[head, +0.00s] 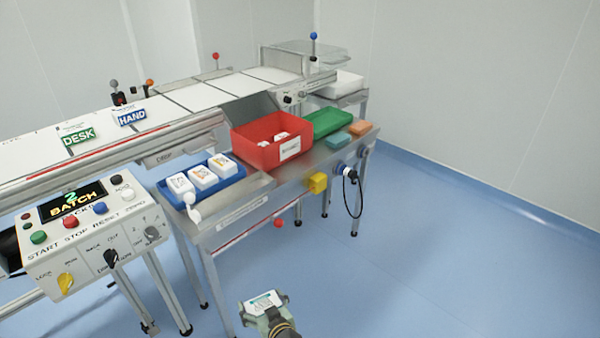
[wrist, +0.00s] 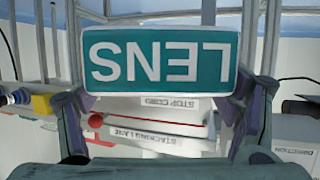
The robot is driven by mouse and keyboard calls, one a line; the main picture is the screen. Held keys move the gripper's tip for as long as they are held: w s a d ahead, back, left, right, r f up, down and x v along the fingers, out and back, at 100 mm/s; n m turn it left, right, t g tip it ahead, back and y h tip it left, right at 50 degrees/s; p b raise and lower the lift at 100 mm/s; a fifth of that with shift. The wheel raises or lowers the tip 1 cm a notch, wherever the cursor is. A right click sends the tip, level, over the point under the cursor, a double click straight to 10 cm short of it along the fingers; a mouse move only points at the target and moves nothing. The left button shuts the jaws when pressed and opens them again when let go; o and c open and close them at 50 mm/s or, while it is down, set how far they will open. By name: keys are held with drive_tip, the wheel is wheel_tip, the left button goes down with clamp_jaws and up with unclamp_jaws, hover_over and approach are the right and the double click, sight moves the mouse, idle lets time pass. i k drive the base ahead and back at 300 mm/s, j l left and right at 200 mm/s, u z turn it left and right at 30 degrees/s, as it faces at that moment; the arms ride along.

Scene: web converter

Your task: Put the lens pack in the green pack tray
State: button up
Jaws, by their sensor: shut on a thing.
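The lens pack (wrist: 160,62) shows up close in the wrist view. Its teal face reads LENS upside down, and it sits between the two fingers of my gripper (wrist: 158,108). My gripper is shut on it. In the head view my gripper (head: 268,312) is at the bottom centre, in front of the steel bench, with the lens pack (head: 264,301) at its tip. The green pack tray (head: 328,118) lies on the far right part of the bench, behind a teal block, well away from my gripper. Its inside is only partly seen and looks empty.
A red bin (head: 257,155) with white items stands left of the green tray. A blue tray (head: 228,183) holds white packs. Teal (head: 338,139) and orange (head: 359,128) blocks lie at the bench's front edge. A control panel (head: 90,245) stands at left. Floor at right is clear.

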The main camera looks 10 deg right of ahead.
sight(328, 122)
drive_tip(key=u, duration=0.5)
drive_tip(key=l+u, duration=0.15)
drive_tip(key=u, duration=0.3)
drive_tip(key=l+u, duration=0.1)
drive_tip(key=u, duration=0.4)
drive_tip(key=l+u, duration=0.1)
drive_tip(key=u, duration=0.9)
drive_tip(key=l+u, duration=0.15)
drive_tip(key=u, duration=0.8)
drive_tip(key=k+u, duration=0.1)
drive_tip(key=u, duration=0.4)
drive_tip(key=k+l+u, duration=0.15)
drive_tip(key=k+u, duration=0.45)
drive_tip(key=k+l+z, duration=0.1)
drive_tip(key=k, duration=0.8)
drive_tip(key=k+l, duration=0.1)
drive_tip(key=k, duration=0.75)
drive_tip(key=k+j, duration=0.1)
drive_tip(key=k, duration=0.75)
drive_tip(key=k+j, duration=0.15)
drive_tip(key=k, duration=0.7)
drive_tip(key=z, duration=0.05)
